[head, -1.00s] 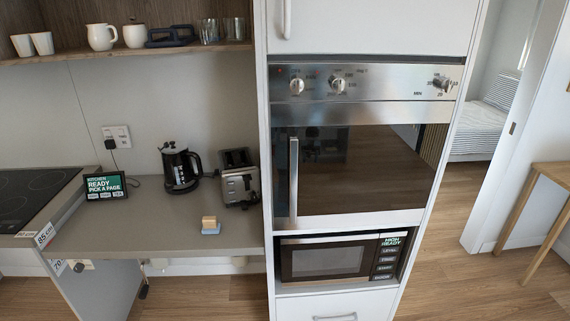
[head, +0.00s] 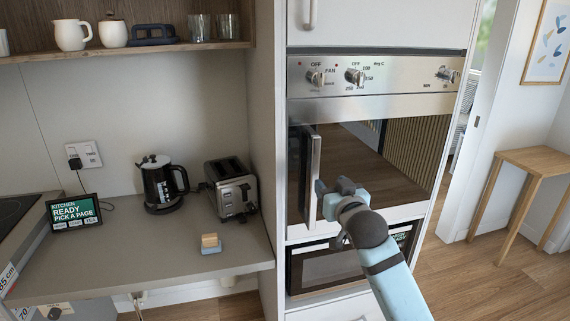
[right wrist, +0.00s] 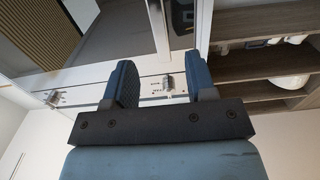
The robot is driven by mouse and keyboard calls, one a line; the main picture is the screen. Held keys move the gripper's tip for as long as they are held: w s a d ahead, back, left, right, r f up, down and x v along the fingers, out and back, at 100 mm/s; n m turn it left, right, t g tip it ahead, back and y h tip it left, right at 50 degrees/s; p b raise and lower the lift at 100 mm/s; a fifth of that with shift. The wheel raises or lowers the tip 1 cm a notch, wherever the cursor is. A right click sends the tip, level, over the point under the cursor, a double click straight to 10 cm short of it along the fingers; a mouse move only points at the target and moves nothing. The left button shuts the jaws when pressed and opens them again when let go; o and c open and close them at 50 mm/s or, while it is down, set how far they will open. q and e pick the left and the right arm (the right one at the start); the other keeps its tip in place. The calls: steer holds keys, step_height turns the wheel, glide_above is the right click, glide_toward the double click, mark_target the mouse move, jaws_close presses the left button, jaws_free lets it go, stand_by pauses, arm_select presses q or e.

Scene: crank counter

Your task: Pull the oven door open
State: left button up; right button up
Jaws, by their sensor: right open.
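The oven door (head: 385,165) is dark glass with steel edges, set in a tall white cabinet. It looks closed. Its upright steel handle (head: 313,165) is at the door's left side. My right gripper (head: 326,190) is open, close beside the lower part of the handle. In the right wrist view its two blue pads (right wrist: 160,68) stand apart, and the handle (right wrist: 157,28) shows in the gap between them. I cannot tell whether they touch it. My left gripper is not in view.
Above the door is a control panel (head: 400,76) with knobs. A microwave (head: 320,272) sits below, partly hidden by my arm. A kettle (head: 160,185), a toaster (head: 231,188) and a small block (head: 210,243) stand on the counter left. A wooden table (head: 535,160) stands right.

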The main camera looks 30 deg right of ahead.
mark_target(316, 164)
steer(key=p+x, duration=0.1)
steer(key=x, duration=0.5)
steer(key=p+x, duration=0.1)
steer(key=x, duration=0.6)
steer(key=shift+s+d+r, duration=0.1)
steer(key=shift+d+r, duration=0.1)
steer(key=shift+w+d, duration=0.1)
steer(key=shift+w, duration=0.35)
jaws_close()
